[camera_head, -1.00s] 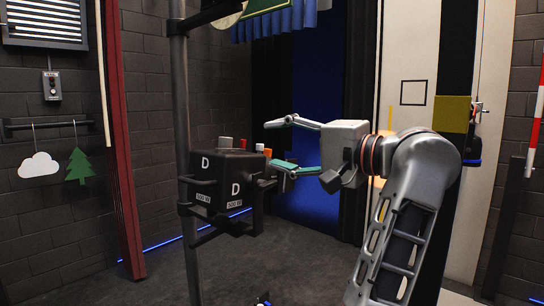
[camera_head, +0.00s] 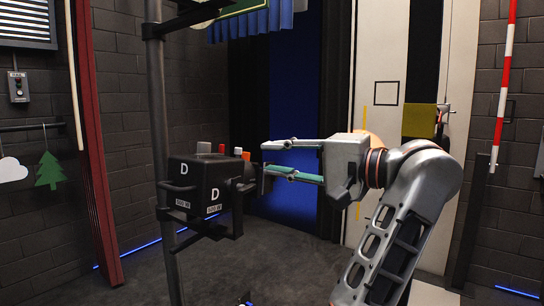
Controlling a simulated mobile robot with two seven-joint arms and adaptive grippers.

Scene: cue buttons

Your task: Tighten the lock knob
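A black box lamp marked D (camera_head: 205,190) hangs on a dark upright pole at left centre. A dark knob-like part (camera_head: 246,187) sits at the box's right side on its bracket; I take it for the lock knob, but it blends into the black bracket. Contact with the knob cannot be told.
The dark pole (camera_head: 158,130) stands left of the box. Grey, red and orange tabs (camera_head: 222,149) stick up along the box's top. A dark red post (camera_head: 92,170) and a green tree cutout (camera_head: 49,172) are at left.

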